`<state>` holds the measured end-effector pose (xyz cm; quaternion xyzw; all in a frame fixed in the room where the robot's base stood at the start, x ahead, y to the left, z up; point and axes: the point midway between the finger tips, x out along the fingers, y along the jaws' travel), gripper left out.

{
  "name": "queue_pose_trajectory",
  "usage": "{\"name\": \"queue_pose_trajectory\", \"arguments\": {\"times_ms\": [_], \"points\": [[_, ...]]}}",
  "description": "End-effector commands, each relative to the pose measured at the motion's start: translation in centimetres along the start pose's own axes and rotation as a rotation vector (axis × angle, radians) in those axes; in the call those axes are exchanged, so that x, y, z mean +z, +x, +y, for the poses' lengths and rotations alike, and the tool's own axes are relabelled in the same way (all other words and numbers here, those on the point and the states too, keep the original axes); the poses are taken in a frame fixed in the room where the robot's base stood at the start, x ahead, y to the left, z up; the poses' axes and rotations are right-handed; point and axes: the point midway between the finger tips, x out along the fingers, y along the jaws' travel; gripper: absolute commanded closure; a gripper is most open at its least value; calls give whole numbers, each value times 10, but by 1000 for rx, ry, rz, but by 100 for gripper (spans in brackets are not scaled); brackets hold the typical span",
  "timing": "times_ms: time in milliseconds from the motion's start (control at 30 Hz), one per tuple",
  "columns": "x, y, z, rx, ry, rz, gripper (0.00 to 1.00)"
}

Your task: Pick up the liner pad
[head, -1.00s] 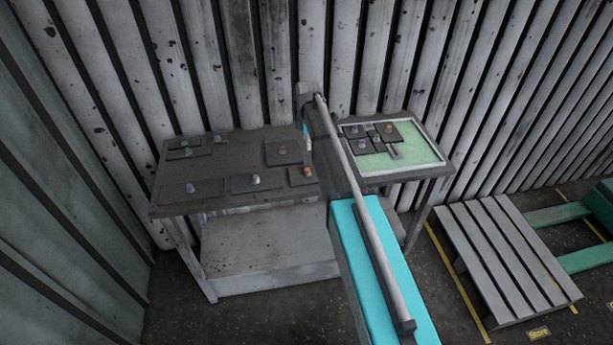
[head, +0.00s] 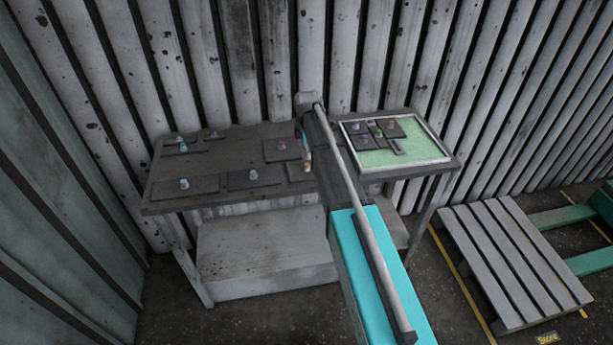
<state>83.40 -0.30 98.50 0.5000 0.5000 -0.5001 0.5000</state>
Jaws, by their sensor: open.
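Several dark flat pads with coloured knobs lie on the grey table (head: 225,152). I cannot tell by sight which one is the liner pad. One pad (head: 297,175) with an orange knob lies near the table's front edge, right under my arm's end and partly hidden by it. My gripper (head: 306,153) points down just above the orange-knobbed pad. It is small and mostly hidden by my arm, open, with nothing seen held in it.
A green tray (head: 412,157) with a pale rim sits at the table's right end and holds several dark pads with knobs. A slatted pallet (head: 506,262) stands on the floor at right. A corrugated wall (head: 232,60) closes off the back. Bare tabletop shows between the pads.

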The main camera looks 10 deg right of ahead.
Motion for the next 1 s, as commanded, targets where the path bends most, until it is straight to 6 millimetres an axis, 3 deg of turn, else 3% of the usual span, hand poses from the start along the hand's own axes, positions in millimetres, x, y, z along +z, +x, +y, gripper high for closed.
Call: {"name": "queue_pose_trajectory", "arguments": {"times_ms": [133,733,1000], "points": [[0,12,0,0,0,0,30],[-1,16,0,0,-1,0,30],[-1,31,-3,0,-1,0,30]]}}
